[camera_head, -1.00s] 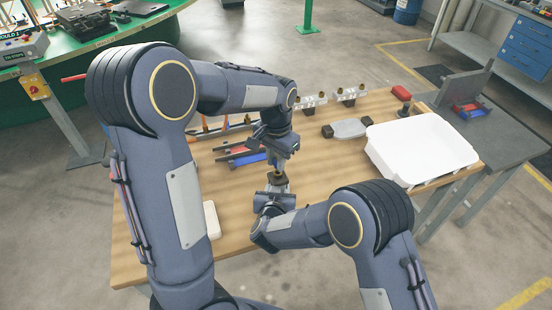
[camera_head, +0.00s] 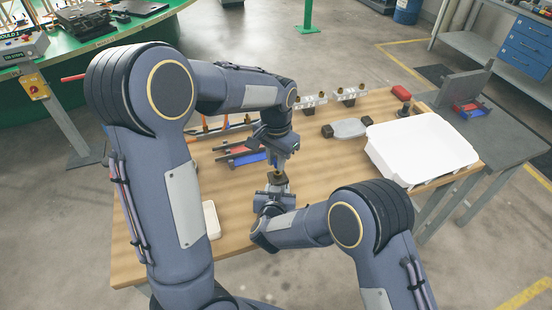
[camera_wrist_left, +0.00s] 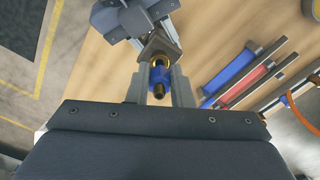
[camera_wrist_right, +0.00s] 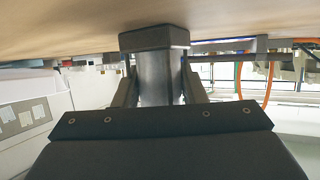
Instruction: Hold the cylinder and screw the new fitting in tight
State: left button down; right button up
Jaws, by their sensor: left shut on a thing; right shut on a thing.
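My left gripper (camera_head: 279,162) points down over the cylinder, near the table's front edge. In the left wrist view its fingers (camera_wrist_left: 161,90) are shut on the new fitting (camera_wrist_left: 159,78), which has a blue collar and brass ends. The fitting's far end meets the cylinder's dark end cap (camera_wrist_left: 158,46); how deep it sits is hidden. My right gripper (camera_head: 277,188) is shut on the cylinder below it. In the right wrist view the cylinder's silver body (camera_wrist_right: 159,78) stands between the fingers (camera_wrist_right: 159,88), with a dark end cap (camera_wrist_right: 158,38) at the wooden table.
A white tray (camera_head: 470,163) stands on the right of the wooden table. A grey oval part (camera_head: 349,128) with dark ends lies left of it. Blue and red bars (camera_wrist_left: 229,72) lie close beside my left gripper. A small white item (camera_head: 211,219) lies at the left.

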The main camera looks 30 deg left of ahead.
pick_arm(q)
jog(key=shift+f, duration=0.95)
jog(key=c, duration=1.2)
grip_release()
notch_tip(320, 180, up, 12)
jog(key=shift+c, duration=0.2)
